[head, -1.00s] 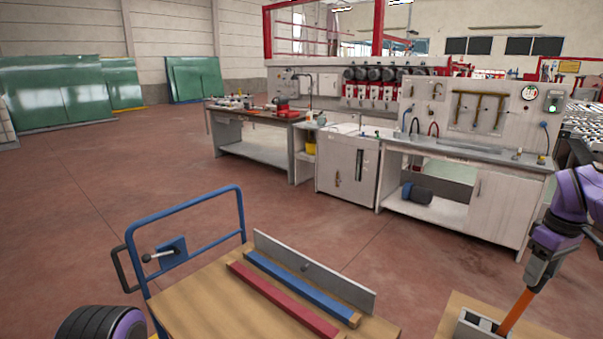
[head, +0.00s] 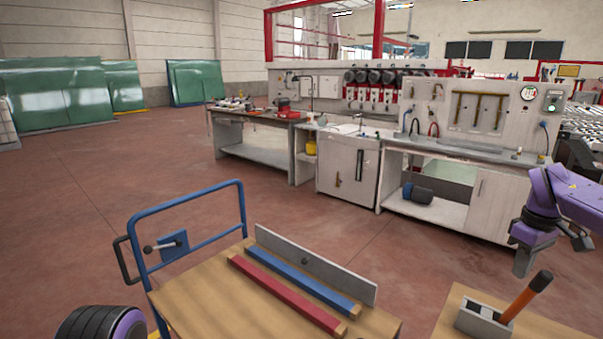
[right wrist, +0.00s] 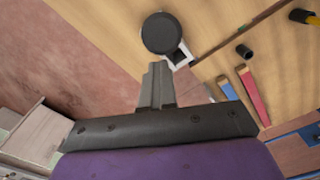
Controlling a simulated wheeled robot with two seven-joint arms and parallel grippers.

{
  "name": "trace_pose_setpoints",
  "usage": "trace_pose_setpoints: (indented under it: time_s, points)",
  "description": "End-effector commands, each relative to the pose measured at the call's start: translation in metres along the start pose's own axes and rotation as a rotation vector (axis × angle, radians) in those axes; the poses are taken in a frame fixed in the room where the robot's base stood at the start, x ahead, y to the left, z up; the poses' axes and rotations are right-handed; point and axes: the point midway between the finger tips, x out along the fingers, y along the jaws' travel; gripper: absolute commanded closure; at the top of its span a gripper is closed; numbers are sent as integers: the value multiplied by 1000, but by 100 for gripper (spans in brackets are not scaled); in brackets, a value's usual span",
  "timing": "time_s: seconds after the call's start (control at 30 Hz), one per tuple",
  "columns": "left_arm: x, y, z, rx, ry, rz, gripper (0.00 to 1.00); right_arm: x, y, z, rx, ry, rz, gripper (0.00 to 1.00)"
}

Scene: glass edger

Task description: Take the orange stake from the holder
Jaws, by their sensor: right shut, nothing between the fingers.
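The orange stake (head: 517,302) has a black round head. It stands in the grey holder (head: 470,318), tilted with its top to the right. In the right wrist view the black head (right wrist: 162,33) hides most of the stake, and a pale part of the holder (right wrist: 180,56) shows beside it. My right gripper (head: 522,264) is above and to the left of the stake's head, apart from it in the head view. Its fingers (right wrist: 157,82) are together and empty, pointing toward the head. My left gripper is not in view.
The holder stands on a wooden top (head: 455,300) at the lower right. Left of it, a blue-handled trolley (head: 190,318) carries a red bar (head: 285,295), a blue bar (head: 305,284) and a grey plate (head: 315,262). A workbench (head: 470,205) stands behind. The floor between is clear.

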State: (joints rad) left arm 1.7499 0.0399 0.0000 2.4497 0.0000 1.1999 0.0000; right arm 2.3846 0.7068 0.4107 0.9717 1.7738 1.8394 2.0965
Motion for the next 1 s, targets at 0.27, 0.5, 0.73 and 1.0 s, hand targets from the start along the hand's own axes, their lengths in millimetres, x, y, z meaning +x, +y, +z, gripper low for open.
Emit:
trace_pose_setpoints:
  time_s: [0.27, 0.5, 0.73, 1.0]
  points:
    - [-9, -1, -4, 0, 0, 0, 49, -16, 0, 0, 1, 1, 1, 100]
    - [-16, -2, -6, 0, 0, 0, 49, -28, 0, 0, 2, 2, 1, 100]
    - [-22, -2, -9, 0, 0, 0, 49, -39, 0, 0, 1, 2, 0, 100]
    - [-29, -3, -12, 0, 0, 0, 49, -52, 0, 0, 1, 2, 0, 100]
